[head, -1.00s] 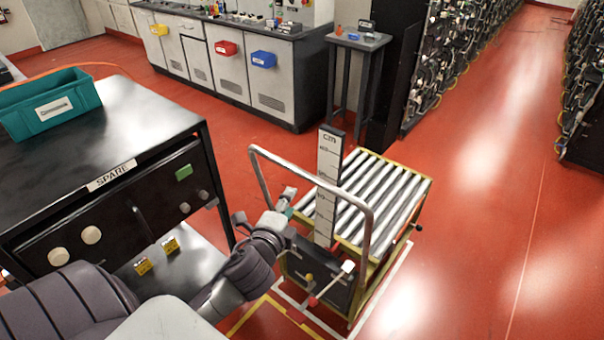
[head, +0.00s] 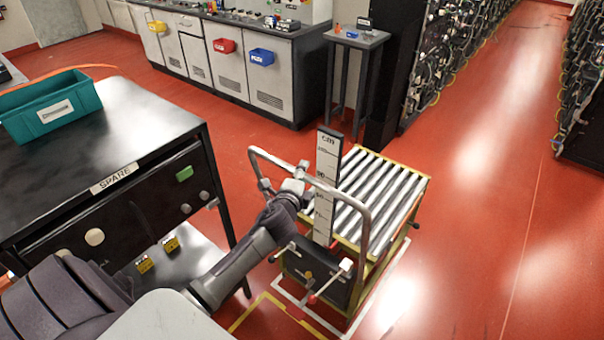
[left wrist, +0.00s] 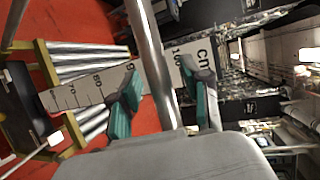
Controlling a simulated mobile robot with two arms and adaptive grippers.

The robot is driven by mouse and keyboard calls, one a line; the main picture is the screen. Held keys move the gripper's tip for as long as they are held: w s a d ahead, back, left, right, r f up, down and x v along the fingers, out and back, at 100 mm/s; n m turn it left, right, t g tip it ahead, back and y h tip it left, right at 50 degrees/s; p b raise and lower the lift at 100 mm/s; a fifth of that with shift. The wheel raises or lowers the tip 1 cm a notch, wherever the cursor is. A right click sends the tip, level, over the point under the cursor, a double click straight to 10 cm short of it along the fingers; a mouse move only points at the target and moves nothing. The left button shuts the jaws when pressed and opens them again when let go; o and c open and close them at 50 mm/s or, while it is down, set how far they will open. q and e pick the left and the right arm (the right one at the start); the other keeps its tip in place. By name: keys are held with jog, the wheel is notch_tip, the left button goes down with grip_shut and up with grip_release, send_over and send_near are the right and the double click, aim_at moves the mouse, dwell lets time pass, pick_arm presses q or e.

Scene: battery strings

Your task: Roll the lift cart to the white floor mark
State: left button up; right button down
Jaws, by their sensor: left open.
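The lift cart (head: 385,190) has a roller top, a yellowish frame, an upright cm scale (head: 326,165) and a grey push handle (head: 345,191). A white outline (head: 390,283) on the floor runs along the cart's near and right sides; the cart hides the rest. My left gripper (head: 292,182) is at the handle's upper bar, left of the scale. In the left wrist view the open green-padded fingers (left wrist: 165,103) lie on either side of the handle bar (left wrist: 153,60); contact cannot be told. My right gripper is out of view.
A black SPARE bench (head: 130,125) with a teal bin (head: 48,105) stands left of the cart. A yellow floor outline (head: 262,303) lies nearer me. A small grey table (head: 357,38) and battery racks stand behind. Open red floor (head: 480,200) lies to the right.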

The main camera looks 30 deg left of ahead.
pick_arm(q)
grip_shut()
dwell(0.3)
